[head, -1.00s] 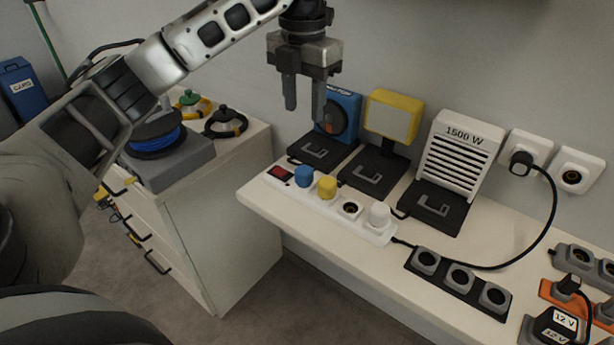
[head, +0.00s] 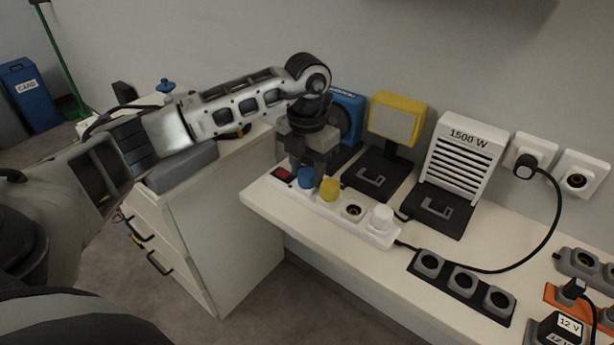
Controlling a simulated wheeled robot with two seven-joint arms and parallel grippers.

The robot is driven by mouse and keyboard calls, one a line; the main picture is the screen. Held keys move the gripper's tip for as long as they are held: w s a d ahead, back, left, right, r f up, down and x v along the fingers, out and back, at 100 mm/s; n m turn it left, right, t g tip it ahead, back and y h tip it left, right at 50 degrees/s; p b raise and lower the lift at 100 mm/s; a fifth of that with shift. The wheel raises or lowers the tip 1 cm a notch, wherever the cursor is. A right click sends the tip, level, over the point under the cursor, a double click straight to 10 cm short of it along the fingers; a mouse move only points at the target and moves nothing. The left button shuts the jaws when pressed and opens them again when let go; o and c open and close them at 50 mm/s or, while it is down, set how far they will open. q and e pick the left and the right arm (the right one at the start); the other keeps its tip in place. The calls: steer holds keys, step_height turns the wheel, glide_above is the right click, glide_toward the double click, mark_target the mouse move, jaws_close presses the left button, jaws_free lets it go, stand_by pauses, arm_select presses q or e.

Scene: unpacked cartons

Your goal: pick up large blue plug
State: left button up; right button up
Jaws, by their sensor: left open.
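The large blue plug (head: 306,178) sits in the white power strip (head: 376,235) at the left end of the shelf, between the red switch (head: 283,174) and the yellow plug (head: 329,189). My left gripper (head: 307,176) points down over the blue plug, open. One finger shows behind and left of the plug, the other on its right, between it and the yellow plug. Whether the fingers touch the plug I cannot tell. My right gripper is not in view.
A white plug (head: 382,217) stands at the strip's right end. Behind are a blue device (head: 347,112), a yellow lamp (head: 395,118) and a white heater (head: 459,158). A dark three-socket strip (head: 461,283) lies to the right. A drawer cabinet (head: 232,225) stands left.

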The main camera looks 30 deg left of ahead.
arm_select(q)
steer(key=shift+f, duration=0.4)
jaws_close()
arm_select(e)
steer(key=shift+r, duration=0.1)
arm_select(q)
steer(key=shift+r, duration=0.1)
steer(key=shift+r, duration=0.45)
step_height(320, 180, up, 2)
steer(key=shift+r+b, duration=0.2)
steer(key=shift+b, duration=0.1)
steer(key=s+d+r, duration=0.6)
steer(key=s+r, duration=0.3)
steer(key=s, duration=0.3)
steer(key=shift+s+d+r, duration=0.15)
steer(key=shift+s+r, duration=0.15)
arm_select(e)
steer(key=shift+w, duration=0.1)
